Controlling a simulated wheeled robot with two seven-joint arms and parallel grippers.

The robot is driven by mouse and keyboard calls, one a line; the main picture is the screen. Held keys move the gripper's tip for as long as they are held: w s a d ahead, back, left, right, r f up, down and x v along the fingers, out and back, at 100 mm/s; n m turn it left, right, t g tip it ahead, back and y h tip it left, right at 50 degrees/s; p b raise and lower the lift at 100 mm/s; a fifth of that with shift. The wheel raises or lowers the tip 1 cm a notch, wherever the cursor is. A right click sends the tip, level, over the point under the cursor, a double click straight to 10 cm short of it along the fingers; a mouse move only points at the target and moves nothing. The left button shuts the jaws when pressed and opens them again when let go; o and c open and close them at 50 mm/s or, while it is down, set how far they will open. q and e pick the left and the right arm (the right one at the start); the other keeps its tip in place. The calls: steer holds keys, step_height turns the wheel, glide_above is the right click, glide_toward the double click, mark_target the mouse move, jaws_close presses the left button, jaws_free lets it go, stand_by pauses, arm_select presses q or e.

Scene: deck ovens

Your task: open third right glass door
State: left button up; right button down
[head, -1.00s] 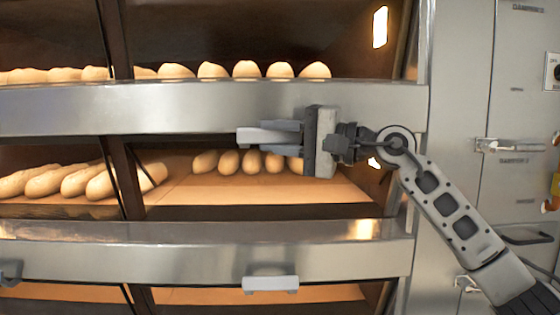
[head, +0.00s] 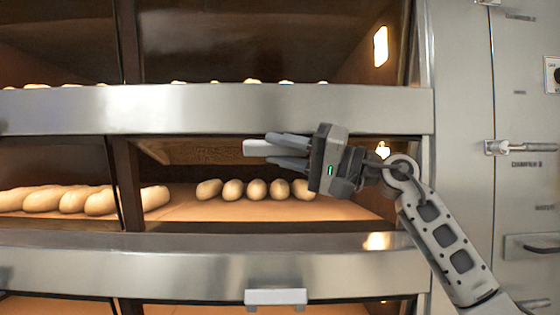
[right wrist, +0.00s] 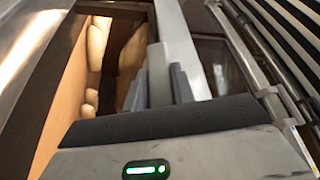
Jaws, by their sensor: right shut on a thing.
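A stack of steel deck ovens fills the head view. My right gripper (head: 272,150) reaches in from the right at the middle deck, its fingers pointing left. It is shut on a pale grey bar handle (head: 255,147) near the top of the right opening. The handle also shows between the fingers in the right wrist view (right wrist: 159,75). A brown panel (head: 200,152) shows behind the handle; I cannot tell whether it is the glass door or the oven's inside. Several loaves (head: 256,189) are visible below it. My left gripper is out of view.
A steel front bar (head: 200,262) runs below this deck, with another pale handle (head: 276,297) lower down. A steel bar (head: 220,110) runs above. A dark post (head: 125,180) stands left. Steel panels with a latch (head: 520,147) are at right.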

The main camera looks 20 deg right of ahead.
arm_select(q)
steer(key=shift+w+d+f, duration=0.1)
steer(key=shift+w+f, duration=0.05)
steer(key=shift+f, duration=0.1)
arm_select(e)
steer(key=c, duration=1.2)
jaws_free()
steer(key=shift+o, duration=0.2)
arm_select(q)
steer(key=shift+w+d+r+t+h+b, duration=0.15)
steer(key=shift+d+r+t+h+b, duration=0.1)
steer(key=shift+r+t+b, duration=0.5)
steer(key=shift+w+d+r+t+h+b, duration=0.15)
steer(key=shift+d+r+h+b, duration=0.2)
steer(key=shift+b, duration=0.65)
arm_select(e)
steer(key=v, duration=1.6)
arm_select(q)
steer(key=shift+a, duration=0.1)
arm_select(e)
steer(key=shift+w+f, duration=0.15)
